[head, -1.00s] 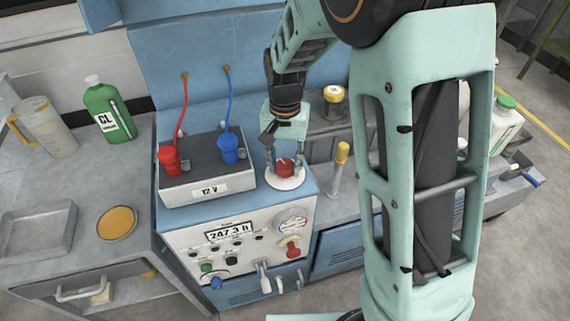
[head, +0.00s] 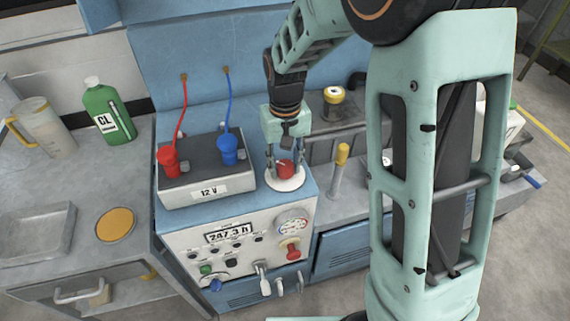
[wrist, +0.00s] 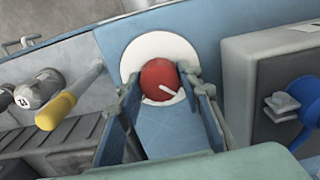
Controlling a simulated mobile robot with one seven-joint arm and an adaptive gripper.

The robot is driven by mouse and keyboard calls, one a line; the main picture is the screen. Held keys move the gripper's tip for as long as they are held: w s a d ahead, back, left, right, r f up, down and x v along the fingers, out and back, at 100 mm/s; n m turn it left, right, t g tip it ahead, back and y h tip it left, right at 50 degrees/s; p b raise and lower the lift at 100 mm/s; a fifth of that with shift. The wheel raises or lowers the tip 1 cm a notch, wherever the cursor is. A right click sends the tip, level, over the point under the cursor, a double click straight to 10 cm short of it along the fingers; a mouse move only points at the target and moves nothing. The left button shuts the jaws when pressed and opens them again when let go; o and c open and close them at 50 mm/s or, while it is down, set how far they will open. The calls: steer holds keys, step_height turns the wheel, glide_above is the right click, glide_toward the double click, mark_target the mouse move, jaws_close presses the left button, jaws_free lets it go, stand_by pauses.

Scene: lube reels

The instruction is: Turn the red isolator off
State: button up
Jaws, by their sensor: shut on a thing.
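The red isolator (head: 286,169) is a round red knob on a white disc (head: 285,184), on the blue top of the console. In the wrist view the red knob (wrist: 160,80) shows a white pointer line slanting down to the right, and the white disc (wrist: 150,45) behind it. My gripper (head: 285,172) points down over the knob and is shut on it, with one finger on each side. In the wrist view its fingers (wrist: 160,92) flank the knob.
A 12 V battery box (head: 205,188) with red (head: 168,160) and blue (head: 228,150) clamps stands just left of the isolator. A yellow-topped lever (head: 342,155) stands to the right. The console front carries a gauge (head: 291,226) and several switches.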

mark_target(285, 164)
steer(key=o, duration=1.2)
steer(key=shift+c, duration=0.2)
step_height(285, 164, up, 12)
steer(key=shift+w, duration=0.1)
